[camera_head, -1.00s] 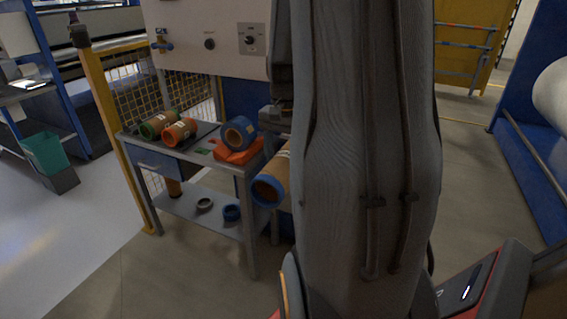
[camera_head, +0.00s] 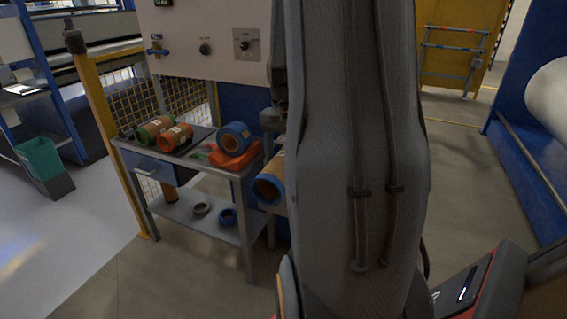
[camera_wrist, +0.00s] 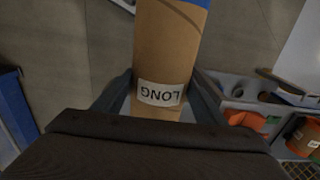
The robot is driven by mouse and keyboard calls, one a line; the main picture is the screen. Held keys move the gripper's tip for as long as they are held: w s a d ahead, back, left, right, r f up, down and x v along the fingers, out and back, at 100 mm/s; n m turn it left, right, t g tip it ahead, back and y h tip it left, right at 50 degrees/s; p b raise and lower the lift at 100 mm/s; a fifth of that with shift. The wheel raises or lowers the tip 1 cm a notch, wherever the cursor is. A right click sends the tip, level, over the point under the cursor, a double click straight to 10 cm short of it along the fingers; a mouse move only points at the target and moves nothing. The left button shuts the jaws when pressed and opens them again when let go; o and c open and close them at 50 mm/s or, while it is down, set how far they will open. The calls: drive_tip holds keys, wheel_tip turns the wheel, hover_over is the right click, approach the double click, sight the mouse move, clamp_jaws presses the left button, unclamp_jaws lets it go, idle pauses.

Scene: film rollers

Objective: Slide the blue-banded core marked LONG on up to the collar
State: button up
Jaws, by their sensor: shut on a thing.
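The cardboard core marked LONG (camera_wrist: 168,50) is brown, with a white label and a blue band at the top edge of the wrist view. In the head view, the blue-banded core (camera_head: 272,187) shows its open end to the left of my arm, beside the bench; the rest is hidden behind my arm. My gripper (camera_wrist: 162,88) is shut on the core, one finger on each side near the label. The label reads upside down in the wrist view. I cannot make out the collar or what it sits on.
A grey bench (camera_head: 185,212) holds a green-banded core (camera_head: 152,130), an orange-banded core (camera_head: 175,137) and a blue-ringed roll (camera_head: 235,137) on an orange block (camera_head: 236,158). Loose rings lie on its lower shelf. A yellow post (camera_head: 105,130) stands left; open floor lies right.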

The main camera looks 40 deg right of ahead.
drive_tip(key=shift+w+d, duration=0.15)
drive_tip(key=shift+d, duration=0.35)
drive_tip(key=shift+w+d+p, duration=0.25)
drive_tip(key=shift+w+d, duration=0.1)
drive_tip(key=shift+d, duration=0.45)
drive_tip(key=shift+w+d+p, duration=0.2)
drive_tip(key=shift+w+d, duration=0.1)
drive_tip(key=shift+d, duration=0.45)
drive_tip(key=shift+w+d+p, duration=0.15)
drive_tip(key=shift+w+d, duration=0.2)
drive_tip(key=shift+d, duration=0.45)
drive_tip(key=shift+w+d+p, duration=0.15)
drive_tip(key=shift+w+d, duration=0.2)
drive_tip(key=shift+d, duration=0.55)
drive_tip(key=shift+w+d, duration=0.35)
drive_tip(key=shift+d, duration=0.4)
drive_tip(key=shift+w+d, duration=0.3)
drive_tip(key=shift+d, duration=0.55)
